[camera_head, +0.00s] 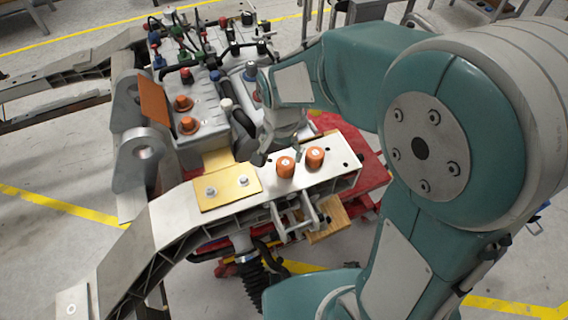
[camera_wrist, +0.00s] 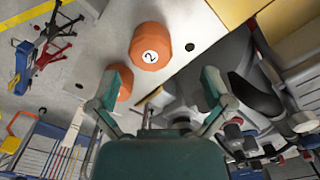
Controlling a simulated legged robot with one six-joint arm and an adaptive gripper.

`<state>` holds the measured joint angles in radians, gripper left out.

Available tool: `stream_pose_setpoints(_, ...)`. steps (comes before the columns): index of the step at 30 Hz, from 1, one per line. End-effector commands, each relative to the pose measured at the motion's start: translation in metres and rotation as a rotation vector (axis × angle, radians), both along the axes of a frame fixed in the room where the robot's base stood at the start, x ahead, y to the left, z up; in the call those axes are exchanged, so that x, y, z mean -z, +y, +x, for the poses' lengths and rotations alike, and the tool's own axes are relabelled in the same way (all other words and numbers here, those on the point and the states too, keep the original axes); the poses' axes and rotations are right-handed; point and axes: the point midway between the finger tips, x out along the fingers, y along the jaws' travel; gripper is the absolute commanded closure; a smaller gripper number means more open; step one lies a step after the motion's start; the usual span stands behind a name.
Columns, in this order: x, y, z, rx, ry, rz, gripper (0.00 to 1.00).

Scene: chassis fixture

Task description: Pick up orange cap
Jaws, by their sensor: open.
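Two orange caps stand upright on the pale metal plate (camera_head: 335,150) in the head view: a left cap (camera_head: 285,167) and a right cap (camera_head: 315,158). In the wrist view, one orange cap labelled "2" (camera_wrist: 150,47) is ahead of the fingertips, slightly left of centre. The other orange cap (camera_wrist: 125,84) is partly hidden behind the left finger.
More orange caps (camera_head: 188,125) sit on the grey engine block (camera_head: 205,145). A yellow plate with two bolts (camera_head: 227,188) lies left of my gripper. Hoses and fittings crowd the engine behind it. A red cart (camera_head: 372,170) is under the frame.

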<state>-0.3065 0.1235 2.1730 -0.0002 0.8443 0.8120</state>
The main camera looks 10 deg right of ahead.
Motion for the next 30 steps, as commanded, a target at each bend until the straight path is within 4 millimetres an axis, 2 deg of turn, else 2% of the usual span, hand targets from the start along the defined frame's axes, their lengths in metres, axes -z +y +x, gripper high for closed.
stream_pose_setpoints(6, 0.034, -0.007, -0.004, 0.001, 0.006, 0.0, 0.0)
stream_pose_setpoints(9, 0.044, -0.007, -0.004, 0.0, 0.003, 0.001, 0.0)
stream_pose_setpoints(17, 0.048, -0.006, -0.003, 0.0, 0.0, 0.0, 0.0)
stream_pose_setpoints(21, 0.048, -0.006, -0.003, 0.0, 0.001, 0.0, 0.42)
stream_pose_setpoints(23, 0.048, -0.006, -0.003, 0.0, 0.001, 0.0, 0.58)
stream_pose_setpoints(24, 0.048, -0.006, -0.003, 0.0, 0.001, 0.0, 0.62)
stream_pose_setpoints(30, 0.047, -0.006, -0.003, 0.0, 0.001, 0.0, 0.63)
